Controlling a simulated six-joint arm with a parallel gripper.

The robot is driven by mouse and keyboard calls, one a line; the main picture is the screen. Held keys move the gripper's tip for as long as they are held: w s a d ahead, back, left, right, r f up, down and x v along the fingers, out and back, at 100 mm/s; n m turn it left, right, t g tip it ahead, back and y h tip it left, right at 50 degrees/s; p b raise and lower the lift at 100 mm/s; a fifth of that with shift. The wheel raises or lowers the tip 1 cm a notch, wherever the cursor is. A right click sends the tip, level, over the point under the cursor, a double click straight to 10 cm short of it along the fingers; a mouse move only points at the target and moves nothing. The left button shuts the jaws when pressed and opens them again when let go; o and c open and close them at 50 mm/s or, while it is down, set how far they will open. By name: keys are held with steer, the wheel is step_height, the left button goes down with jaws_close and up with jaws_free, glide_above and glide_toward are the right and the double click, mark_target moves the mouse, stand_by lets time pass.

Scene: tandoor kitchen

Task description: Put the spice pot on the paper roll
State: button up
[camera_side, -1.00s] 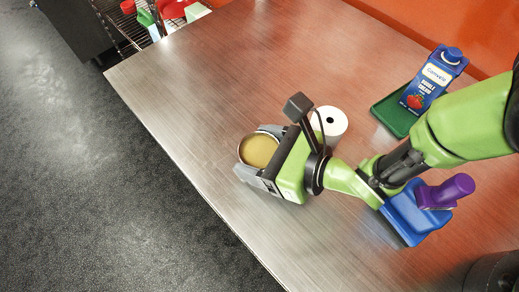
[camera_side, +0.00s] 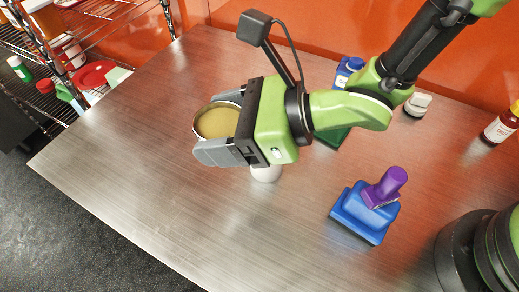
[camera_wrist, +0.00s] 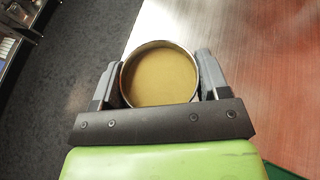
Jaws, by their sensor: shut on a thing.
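The spice pot (camera_side: 217,122) is a round metal pot with a yellow-brown top. My gripper (camera_side: 214,130) is shut on it and holds it above the table, roughly level. In the wrist view the pot (camera_wrist: 160,75) sits between the two grey fingers of my gripper (camera_wrist: 158,82). The paper roll (camera_side: 266,174) is white and stands on the table below my gripper. Most of it is hidden behind my gripper in the side view, and it does not show in the wrist view.
A blue block with a purple handle (camera_side: 362,214) stands on the table at right. A bottle (camera_side: 502,125) stands at far right. A wire rack (camera_side: 100,25) is at back left.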

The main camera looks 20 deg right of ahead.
step_height(320, 180, up, 3)
glide_above(270, 174)
steer(key=w, duration=0.3)
steer(key=shift+n+g, duration=0.3)
steer(key=shift+g, duration=0.1)
steer(key=f, duration=1)
steer(key=shift+d, duration=0.2)
steer(key=shift+f, duration=0.15)
steer(key=o, duration=0.9)
steer(key=shift+o, duration=0.2)
